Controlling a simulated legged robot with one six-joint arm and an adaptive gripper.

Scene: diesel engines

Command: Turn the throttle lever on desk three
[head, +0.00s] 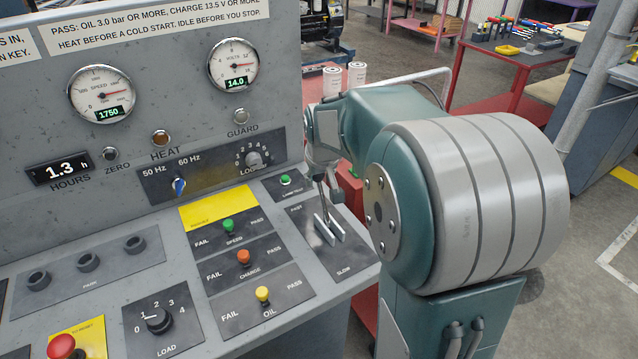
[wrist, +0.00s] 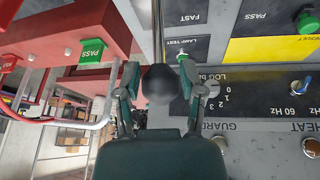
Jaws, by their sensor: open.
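The throttle lever stands on a dark plate marked FAST and SLOW at the right end of the sloping desk panel. Its thin metal stem (head: 323,197) rises from a pale slotted guide (head: 328,230). In the wrist view its dark round knob (wrist: 160,84) sits between the two fingers of my gripper (wrist: 158,88). The fingers are open around the knob; whether they touch it I cannot tell. In the head view my gripper (head: 324,178) is at the top of the lever, and the knob is not clearly visible there.
A lamp test button (head: 286,180) is close behind the lever. Left of it are the SPEED, CHARGE and OIL switches (head: 243,257). The upright panel carries a speed gauge (head: 101,94) reading 1750 and a volt gauge (head: 234,65) reading 14.0. A red table (head: 520,55) stands behind.

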